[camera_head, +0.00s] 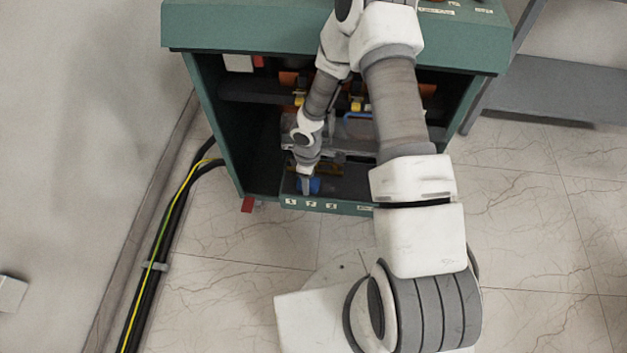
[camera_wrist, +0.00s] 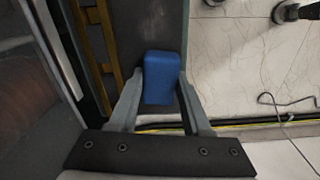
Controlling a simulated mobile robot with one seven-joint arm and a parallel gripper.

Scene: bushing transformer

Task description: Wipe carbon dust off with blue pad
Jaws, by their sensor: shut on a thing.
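My gripper (camera_wrist: 161,97) is shut on the blue pad (camera_wrist: 162,76), which sits between the two fingertips in the wrist view. In the head view my gripper (camera_head: 306,186) reaches down inside the open green cabinet (camera_head: 225,135), near its lower front edge. A dark grey surface (camera_wrist: 142,25) lies beyond the pad in the wrist view. I cannot make out carbon dust clearly.
Inside the cabinet are orange and yellow parts (camera_head: 300,99) and a blue curved piece (camera_head: 357,115). The front lip (camera_head: 335,206) carries small number labels. Black and yellow-green cables (camera_head: 172,212) run along the floor at left. A grey shelf (camera_head: 560,90) stands at right.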

